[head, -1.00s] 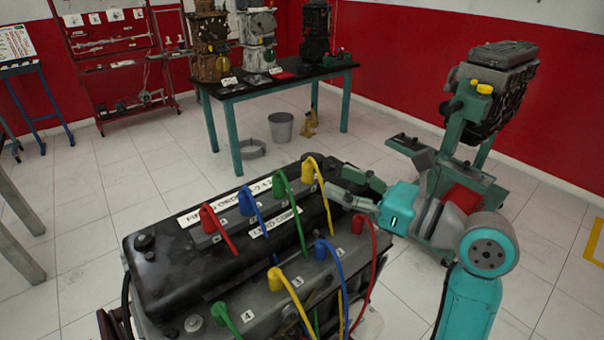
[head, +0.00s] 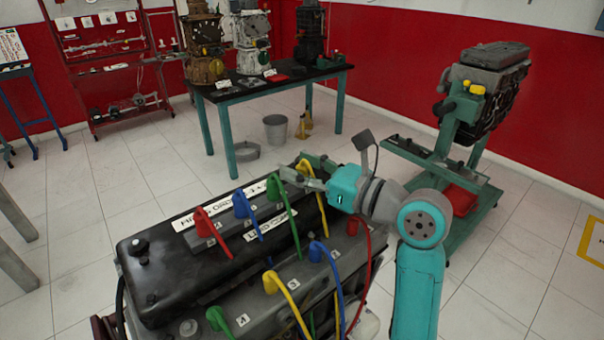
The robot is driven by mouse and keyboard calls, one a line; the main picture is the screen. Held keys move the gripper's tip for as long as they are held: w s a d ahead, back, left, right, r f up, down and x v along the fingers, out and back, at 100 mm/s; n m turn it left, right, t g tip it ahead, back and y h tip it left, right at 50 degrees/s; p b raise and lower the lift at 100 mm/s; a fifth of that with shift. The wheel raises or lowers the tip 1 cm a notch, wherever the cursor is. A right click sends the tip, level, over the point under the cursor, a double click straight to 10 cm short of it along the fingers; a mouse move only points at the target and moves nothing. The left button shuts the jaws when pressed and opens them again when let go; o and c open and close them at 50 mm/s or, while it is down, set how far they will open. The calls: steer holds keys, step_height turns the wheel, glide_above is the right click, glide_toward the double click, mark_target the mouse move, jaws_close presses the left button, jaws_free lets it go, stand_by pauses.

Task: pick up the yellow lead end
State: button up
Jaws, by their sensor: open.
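Two yellow lead ends show on the black and grey engine (head: 165,255). One yellow lead end (head: 305,168) is at the back right of the back row, its lead arching down to the right. The other yellow lead end (head: 271,282) is in the front row, between a green and a blue one. My gripper (head: 307,171) is open at the back yellow lead end, one finger on its far side and one on its near side. The fingers partly cover this end. I cannot tell whether they touch it.
Red (head: 203,221), blue (head: 241,203) and green (head: 272,187) lead ends stand to the left in the same row. A blue one (head: 317,251) stands in front.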

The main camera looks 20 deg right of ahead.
mark_target(302, 165)
jaws_close()
steer(key=shift+r, duration=5)
